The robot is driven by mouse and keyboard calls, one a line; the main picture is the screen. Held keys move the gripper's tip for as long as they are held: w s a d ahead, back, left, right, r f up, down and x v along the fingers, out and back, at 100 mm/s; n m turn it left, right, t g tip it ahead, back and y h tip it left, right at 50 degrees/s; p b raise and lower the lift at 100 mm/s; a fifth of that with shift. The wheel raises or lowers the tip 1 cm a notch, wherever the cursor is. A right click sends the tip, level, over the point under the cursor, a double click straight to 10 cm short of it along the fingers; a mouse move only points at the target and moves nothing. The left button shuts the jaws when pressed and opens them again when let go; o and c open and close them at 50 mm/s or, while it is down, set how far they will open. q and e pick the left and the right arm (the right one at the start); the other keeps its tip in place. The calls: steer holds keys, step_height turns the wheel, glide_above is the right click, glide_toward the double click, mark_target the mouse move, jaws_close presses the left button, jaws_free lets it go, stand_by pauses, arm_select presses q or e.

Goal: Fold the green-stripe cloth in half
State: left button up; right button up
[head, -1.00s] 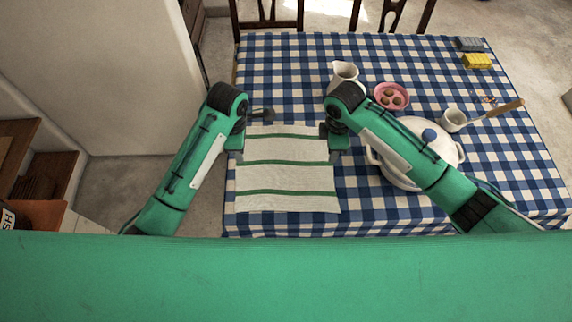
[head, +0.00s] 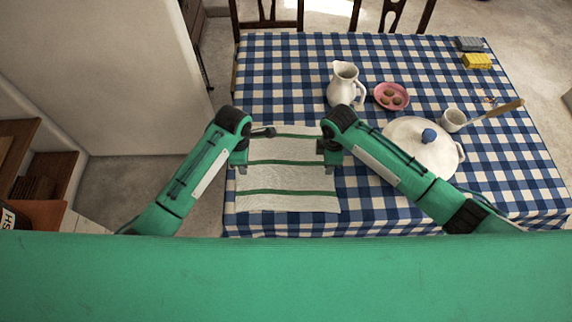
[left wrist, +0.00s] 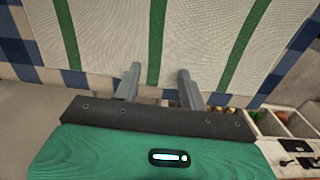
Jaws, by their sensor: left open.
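The green-stripe cloth (head: 285,178) is white with green stripes and lies spread flat on the table. It also fills much of the top of the left wrist view (left wrist: 110,35). My left gripper (head: 238,167) is at the cloth's left edge. In the left wrist view its two fingers (left wrist: 159,80) are apart and empty, near the cloth's edge, with one green stripe between them. My right gripper (head: 330,163) is at the cloth's right edge; its fingers are too small and partly hidden to read.
The cloth lies on a blue checked tablecloth (head: 290,80). A yellow sponge (head: 478,61) lies far right.

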arm_select(q)
steer(key=shift+f, duration=0.2)
arm_select(e)
steer(key=shift+f, duration=0.15)
arm_select(q)
steer(key=shift+r, duration=0.1)
steer(key=shift+c, duration=0.8)
arm_select(e)
steer(key=shift+c, duration=0.8)
arm_select(q)
jaws_close()
arm_select(e)
jaws_close()
arm_select(q)
steer(key=shift+r, duration=0.2)
arm_select(e)
steer(key=shift+r, duration=0.25)
